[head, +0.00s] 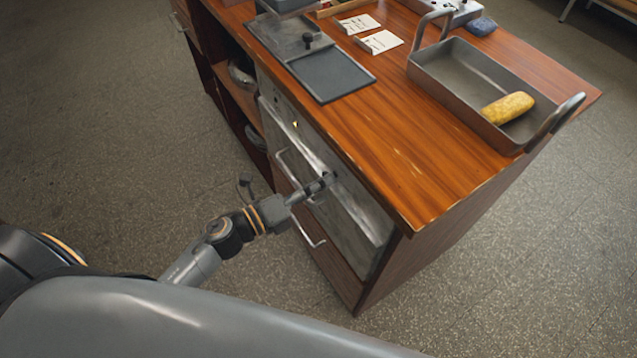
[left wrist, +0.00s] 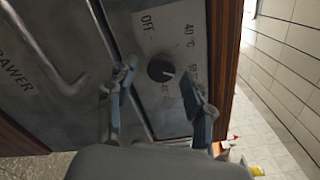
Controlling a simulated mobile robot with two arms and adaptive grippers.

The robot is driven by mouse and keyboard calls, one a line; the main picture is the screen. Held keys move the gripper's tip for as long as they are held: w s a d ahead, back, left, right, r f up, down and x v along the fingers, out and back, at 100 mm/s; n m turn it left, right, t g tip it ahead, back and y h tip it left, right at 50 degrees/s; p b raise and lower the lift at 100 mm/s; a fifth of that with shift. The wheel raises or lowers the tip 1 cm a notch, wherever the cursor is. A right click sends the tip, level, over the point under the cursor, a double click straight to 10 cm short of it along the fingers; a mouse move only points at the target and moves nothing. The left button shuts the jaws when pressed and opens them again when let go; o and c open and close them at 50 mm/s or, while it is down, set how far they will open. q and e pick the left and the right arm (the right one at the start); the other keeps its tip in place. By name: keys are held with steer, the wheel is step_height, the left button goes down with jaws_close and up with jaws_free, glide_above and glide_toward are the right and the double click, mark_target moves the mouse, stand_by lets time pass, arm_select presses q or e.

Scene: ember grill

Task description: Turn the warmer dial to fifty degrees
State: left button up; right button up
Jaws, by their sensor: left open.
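The warmer dial (left wrist: 160,68) is a round black knob on a grey metal panel, seen in the left wrist view. Its white mark points to the right, roughly toward the "50" marking (left wrist: 194,70), which a finger partly covers. "OFF" is above left of the knob and "40 °C" above right. My left gripper (left wrist: 160,82) is open, with one finger on each side of the knob; I cannot tell whether they touch it. In the head view my left gripper (head: 326,181) is at the counter's metal front and hides the dial. My right gripper is not in view.
The wooden counter (head: 420,165) holds a deep metal pan (head: 465,72) with a yellow corn-like item (head: 508,108), a dark griddle plate (head: 330,75) and white cards (head: 380,41). Drawer handles (head: 310,236) stick out from the front near my left arm. The floor to the left is clear.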

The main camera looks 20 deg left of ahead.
arm_select(q)
steer(key=v, duration=1.2)
steer(key=s+a+f+n+g+y, duration=0.1)
steer(key=a+f+n+y, duration=0.15)
steer(key=f+n, duration=0.55)
steer(key=s+a+f+n+g+y, duration=0.15)
steer(key=f+n+y, duration=0.25)
steer(key=f, duration=0.8)
steer(key=s+a+f+n+g+y, duration=0.1)
steer(key=a+f+n+y, duration=0.2)
steer(key=f+n, duration=0.55)
steer(key=s+d+f+n+g, duration=0.1)
steer(key=s+f+n+g, duration=0.1)
steer(key=s+f, duration=0.4)
steer(key=s+d+f+n+g+y, duration=0.1)
steer(key=s+d+f+n+g, duration=0.1)
steer(key=s+f, duration=0.4)
steer(key=s+d+f+n+g+p, duration=0.1)
steer(key=s+f+n+g, duration=0.3)
steer(key=s+f, duration=0.3)
steer(key=s+g, duration=0.1)
steer(key=s, duration=0.3)
steer(key=shift+d+g, duration=0.3)
steer(key=shift+g, duration=0.05)
steer(key=shift+s+n+y, duration=0.1)
steer(key=shift+n+y, duration=0.15)
